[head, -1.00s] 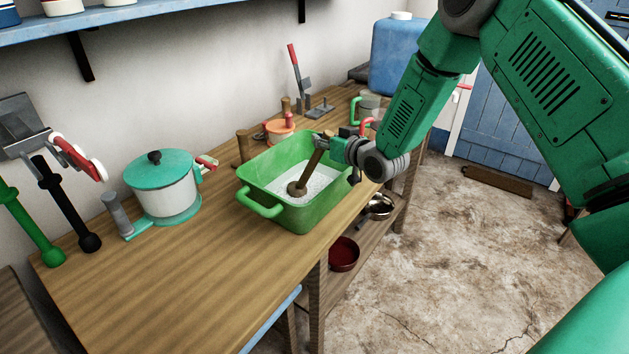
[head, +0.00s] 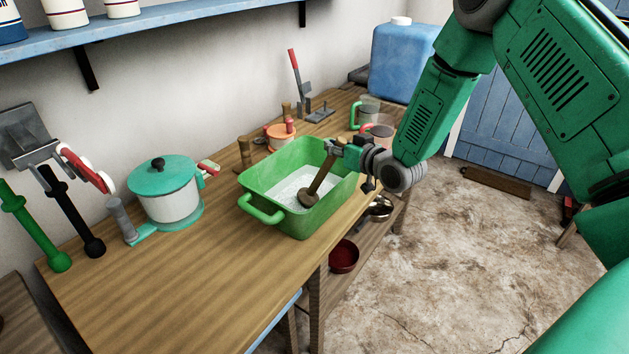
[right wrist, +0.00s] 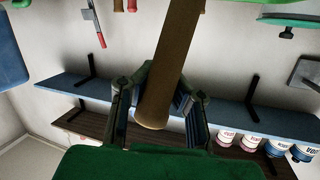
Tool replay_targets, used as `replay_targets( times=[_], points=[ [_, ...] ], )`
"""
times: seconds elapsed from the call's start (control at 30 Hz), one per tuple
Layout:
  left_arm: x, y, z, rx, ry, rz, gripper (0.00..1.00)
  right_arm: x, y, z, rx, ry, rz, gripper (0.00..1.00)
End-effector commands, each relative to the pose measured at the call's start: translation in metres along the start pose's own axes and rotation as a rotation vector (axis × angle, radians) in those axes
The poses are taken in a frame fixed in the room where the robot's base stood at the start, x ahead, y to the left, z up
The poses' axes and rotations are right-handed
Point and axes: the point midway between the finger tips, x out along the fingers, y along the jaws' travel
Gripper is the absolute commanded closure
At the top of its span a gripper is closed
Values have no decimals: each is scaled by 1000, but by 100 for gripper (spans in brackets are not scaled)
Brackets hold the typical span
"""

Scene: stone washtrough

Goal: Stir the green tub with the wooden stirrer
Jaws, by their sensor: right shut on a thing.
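The green tub (head: 292,220) stands on the wooden table with whitish, speckled contents (head: 292,184) inside. The wooden stirrer (head: 320,178) is tilted, its broad round end low in the tub near the right wall, at the contents. My right gripper (head: 335,147) is shut on the upper part of its handle, above the tub's far right rim. In the right wrist view the handle (right wrist: 170,65) passes between the fingers of my right gripper (right wrist: 158,108). My left gripper is not in the head view.
A white pot with a teal lid (head: 162,176) stands left of the tub on the table (head: 170,270). An orange pot (head: 280,136), clear mugs (head: 368,110) and a blue canister (head: 402,60) stand behind. A dark red bowl (head: 343,256) sits on the lower shelf.

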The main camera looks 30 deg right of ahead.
Motion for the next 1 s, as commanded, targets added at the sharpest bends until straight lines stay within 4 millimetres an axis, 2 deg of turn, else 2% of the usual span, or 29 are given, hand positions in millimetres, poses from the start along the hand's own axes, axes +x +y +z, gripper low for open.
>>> replay_targets(
  times=[0.03, 1.0],
  points=[
    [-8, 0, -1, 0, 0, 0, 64, -3, 0, -10, 1, 2, 1, 100],
    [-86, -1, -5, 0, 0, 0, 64, -40, 7, -99, 1, 3, 0, 100]
  ],
)
